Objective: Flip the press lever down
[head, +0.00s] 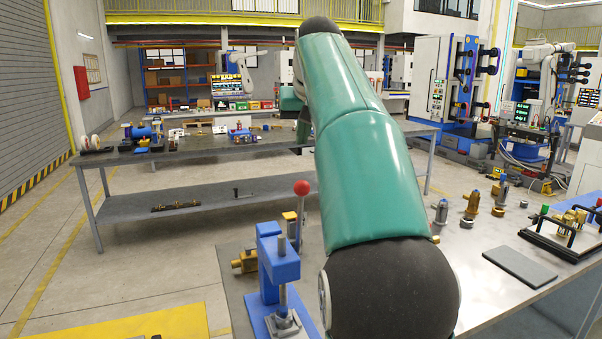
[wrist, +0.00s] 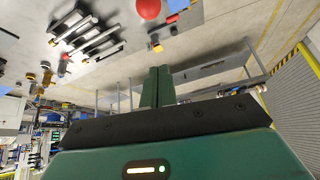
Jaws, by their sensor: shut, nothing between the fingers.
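The press (head: 280,262) is a blue frame with a metal ram, at the lower middle of the head view, left of my arm. Its lever stands upright, with a red ball knob (head: 301,188) on top. In the wrist view, a red ball that looks like this knob (wrist: 148,8) shows at the top edge, cut off by the frame. My gripper (wrist: 157,70) has its two green fingers together, with nothing between them. The knob lies beyond the fingertips, apart from them. My arm hides part of the bench right of the press.
A dark flat plate (head: 520,267), several metal fittings (head: 471,203) and a fixture with black handles (head: 565,232) sit on the bench at right. A brass part (head: 245,261) lies left of the press. A long grey table (head: 200,150) stands behind.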

